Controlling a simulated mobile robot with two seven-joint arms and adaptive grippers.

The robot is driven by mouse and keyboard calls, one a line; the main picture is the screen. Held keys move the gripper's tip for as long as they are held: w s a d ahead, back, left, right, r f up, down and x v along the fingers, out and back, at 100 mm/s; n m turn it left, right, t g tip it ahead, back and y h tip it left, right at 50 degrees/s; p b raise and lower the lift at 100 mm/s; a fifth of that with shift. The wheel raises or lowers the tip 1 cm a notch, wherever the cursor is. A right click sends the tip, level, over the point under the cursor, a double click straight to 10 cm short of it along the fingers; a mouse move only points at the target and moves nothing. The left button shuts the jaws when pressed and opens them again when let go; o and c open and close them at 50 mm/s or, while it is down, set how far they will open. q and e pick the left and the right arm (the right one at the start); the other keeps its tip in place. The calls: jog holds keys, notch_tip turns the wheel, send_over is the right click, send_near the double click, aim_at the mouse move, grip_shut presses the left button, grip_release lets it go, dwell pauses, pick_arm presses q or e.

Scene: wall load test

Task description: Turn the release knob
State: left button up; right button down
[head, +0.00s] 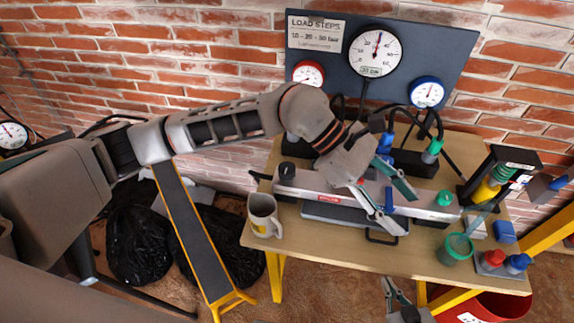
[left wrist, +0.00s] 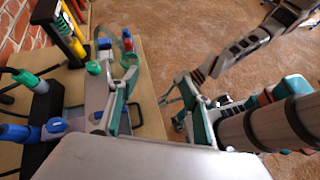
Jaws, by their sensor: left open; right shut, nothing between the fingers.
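A green knob (head: 444,198) stands on the right end of the grey pump body (head: 325,187); it also shows in the left wrist view (left wrist: 93,68). A black knob (head: 287,171) is at the body's left end. I cannot tell which is the release knob. A small blue part (head: 389,199) shows between the left fingers in the head view. My left gripper (head: 409,214) is open over the pump body, left of the green knob and apart from it. My right gripper (head: 391,286) is shut and empty, low in front of the table.
The wooden table (head: 318,255) carries a mug (head: 263,215), a green cup (head: 456,248), a black stand (head: 500,170) and red and blue caps. A gauge panel (head: 335,65) stands behind. A red bucket (head: 490,306) is below the front right edge.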

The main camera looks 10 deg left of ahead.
pick_arm(q)
jog(key=w+a+f+m+t+y, duration=0.1)
jog(key=w+a+f+y, duration=0.2)
jog(key=a, duration=0.2)
jog(key=w+a+f+t+y, duration=0.1)
jog(key=w+a+f+y, duration=0.1)
jog(key=w+a, duration=0.25)
jog(key=r+t+y, duration=0.1)
jog(key=y, duration=0.5)
send_over(287, 167)
jog(key=shift+f, duration=0.3)
jog(key=shift+f+p, duration=0.45)
jog(key=shift+f, duration=3)
jog(key=c, duration=1.1)
